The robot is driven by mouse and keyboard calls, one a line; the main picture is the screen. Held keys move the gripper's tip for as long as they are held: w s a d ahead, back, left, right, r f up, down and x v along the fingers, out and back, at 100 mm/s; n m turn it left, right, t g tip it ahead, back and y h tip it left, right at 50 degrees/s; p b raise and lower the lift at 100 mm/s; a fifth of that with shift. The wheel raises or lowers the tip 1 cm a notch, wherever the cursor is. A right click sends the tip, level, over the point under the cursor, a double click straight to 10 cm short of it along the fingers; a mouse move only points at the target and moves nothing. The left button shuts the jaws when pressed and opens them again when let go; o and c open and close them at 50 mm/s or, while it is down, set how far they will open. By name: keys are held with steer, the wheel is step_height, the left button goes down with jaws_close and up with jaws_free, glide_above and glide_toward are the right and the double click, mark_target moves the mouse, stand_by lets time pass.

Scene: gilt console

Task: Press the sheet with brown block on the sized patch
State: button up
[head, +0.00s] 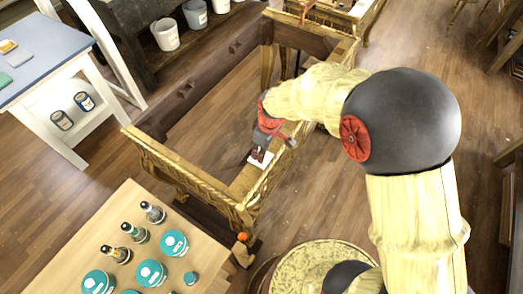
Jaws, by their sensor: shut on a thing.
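My gripper (264,145) points down at the front right part of the gilt console frame (180,168). It is shut on a small dark brown block (258,156). The block is over a small white sheet or patch (261,166) on the console's carved gold rail. It appears to touch the white surface, but the contact is too small to be sure. I cannot tell the sheet and the sized patch apart here. Part of the white area is hidden by the block and gripper.
A light wooden table (130,198) at the lower left holds bottles and teal-lidded jars (151,272). A blue-topped table (38,55) stands at the upper left. A round patterned stool (318,268) is near my arm. The console's middle is open to the floor.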

steer(key=shift+r+p, duration=2.1)
steer(key=shift+r, duration=1.35)
steer(key=shift+f, duration=0.1)
